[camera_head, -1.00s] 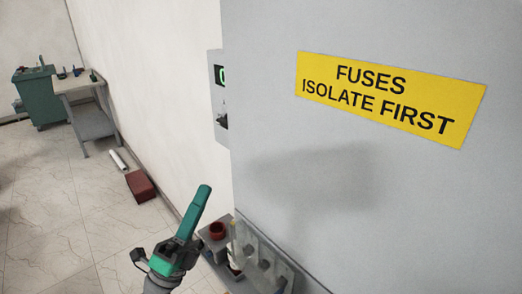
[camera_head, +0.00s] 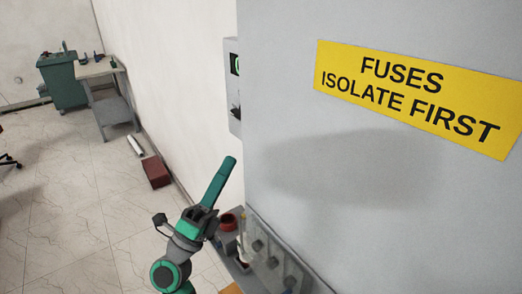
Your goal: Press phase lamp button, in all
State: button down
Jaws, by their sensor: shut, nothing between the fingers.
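I cannot make out a phase lamp button in the head view. A grey box (camera_head: 233,88) on the wall, partly hidden behind the large grey panel (camera_head: 300,100), shows a lit green sign (camera_head: 235,64) and a small dark fitting (camera_head: 235,112) below it. My gripper (camera_head: 228,162) is green, shut and empty. It points up and to the right, below the box in the picture, left of the panel's edge. I cannot tell its distance from either.
A yellow label (camera_head: 415,97) on the panel reads "FUSES ISOLATE FIRST". Below stand a red round container (camera_head: 228,222) and a clear-fronted unit (camera_head: 270,255). Floor between is mostly clear.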

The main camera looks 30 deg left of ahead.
jog(key=w, duration=0.1)
jog(key=w+d, duration=0.1)
jog(key=w, duration=0.1)
jog(key=w+d, duration=0.1)
jog(key=w, duration=0.1)
dwell(0.4)
jog(key=shift+s, duration=0.1)
jog(key=shift+a, duration=0.1)
dwell(1.6)
jog(key=shift+w, duration=0.45)
jog(key=shift+w+d, duration=0.35)
jog(key=shift+w, duration=0.05)
dwell(0.9)
jog(key=shift+s, duration=0.15)
jog(key=shift+s+a, duration=0.25)
jog(key=shift+s, duration=0.4)
